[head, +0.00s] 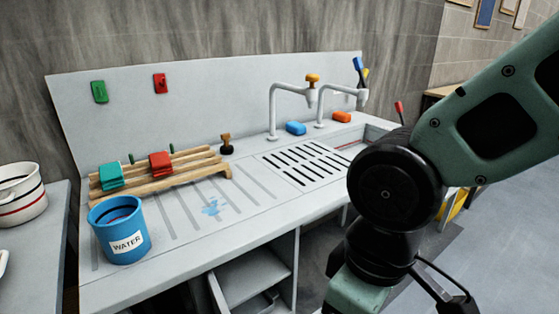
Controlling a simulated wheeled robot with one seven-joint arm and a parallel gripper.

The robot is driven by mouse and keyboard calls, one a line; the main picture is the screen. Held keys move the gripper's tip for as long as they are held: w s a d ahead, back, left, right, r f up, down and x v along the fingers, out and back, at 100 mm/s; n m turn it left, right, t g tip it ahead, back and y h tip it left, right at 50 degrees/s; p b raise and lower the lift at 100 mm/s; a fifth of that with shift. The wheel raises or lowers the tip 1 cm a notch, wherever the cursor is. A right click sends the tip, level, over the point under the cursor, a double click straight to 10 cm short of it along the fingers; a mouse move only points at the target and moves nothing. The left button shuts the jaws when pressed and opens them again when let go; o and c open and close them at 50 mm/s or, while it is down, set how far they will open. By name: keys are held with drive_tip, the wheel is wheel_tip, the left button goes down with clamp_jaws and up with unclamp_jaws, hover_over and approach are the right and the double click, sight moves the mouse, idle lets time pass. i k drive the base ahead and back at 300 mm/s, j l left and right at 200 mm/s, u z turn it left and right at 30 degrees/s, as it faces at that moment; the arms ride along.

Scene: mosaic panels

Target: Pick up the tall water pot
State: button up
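A blue pot with a white WATER label (119,231) stands upright at the left front of the grey sink counter (190,265). Its open top shows a dark inside, and whether it holds anything is unclear. No other pot marked WATER shows. My arm hangs at the right, well apart from the pot. Only black parts near my gripper (447,296) show at the bottom edge. Its fingertips are cut off, so whether it is open or shut cannot be told.
A wooden rack (160,175) with a green sponge (111,176) and a red sponge (160,164) is behind the pot. A white pot (20,195) stands on a side surface at far left. Two taps (275,112) rise at the back.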

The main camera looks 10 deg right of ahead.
sight(118, 224)
drive_tip(key=j, duration=0.6)
drive_tip(key=i+j+u, duration=0.15)
drive_tip(key=j, duration=0.5)
drive_tip(key=i+j, duration=0.1)
drive_tip(key=j, duration=0.5)
drive_tip(key=k+u, duration=0.05)
